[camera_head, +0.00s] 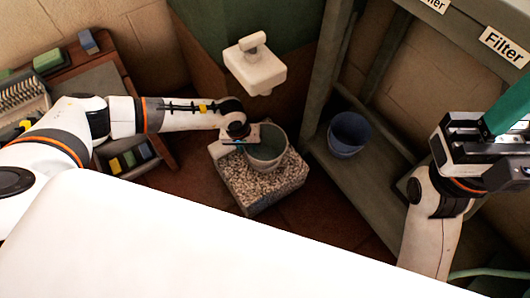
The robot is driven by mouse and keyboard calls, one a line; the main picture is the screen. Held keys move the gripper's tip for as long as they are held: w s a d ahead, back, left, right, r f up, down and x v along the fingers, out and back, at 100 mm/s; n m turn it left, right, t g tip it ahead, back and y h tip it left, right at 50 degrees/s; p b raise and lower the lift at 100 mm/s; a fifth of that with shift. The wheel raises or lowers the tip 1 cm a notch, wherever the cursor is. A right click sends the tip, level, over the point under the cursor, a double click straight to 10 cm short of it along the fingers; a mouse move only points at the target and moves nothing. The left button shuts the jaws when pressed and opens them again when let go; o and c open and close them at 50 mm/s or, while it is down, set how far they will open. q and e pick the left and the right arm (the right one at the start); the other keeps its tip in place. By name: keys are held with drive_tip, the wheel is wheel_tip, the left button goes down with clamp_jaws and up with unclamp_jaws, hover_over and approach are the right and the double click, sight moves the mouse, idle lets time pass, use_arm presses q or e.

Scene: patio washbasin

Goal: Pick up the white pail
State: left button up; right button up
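The white pail (267,161) looks pale grey-white, with a dark greenish inside, and stands upright on a gravel-filled tray (254,209). My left gripper (250,137) is at the pail's left rim, reaching in from the left. Its fingers are small and partly hidden, so I cannot tell whether they are closed on the rim. My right gripper (487,138) is at the right edge, far from the pail, with a green bar-like object (510,107) between its fingers. The far end of that object is cut off by the frame.
A white tap-like fixture (254,73) hangs above and behind the pail. A blue pail (348,136) stands on the lower shelf of a grey-green rack (325,90), right of the tray. A wooden bench (101,46) with brushes and blocks is at left. A green hose (490,272) lies lower right.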

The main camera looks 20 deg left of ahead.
use_arm(q)
drive_tip(key=shift+c, duration=0.2)
clamp_jaws()
drive_tip(key=shift+s, duration=0.15)
idle(0.9)
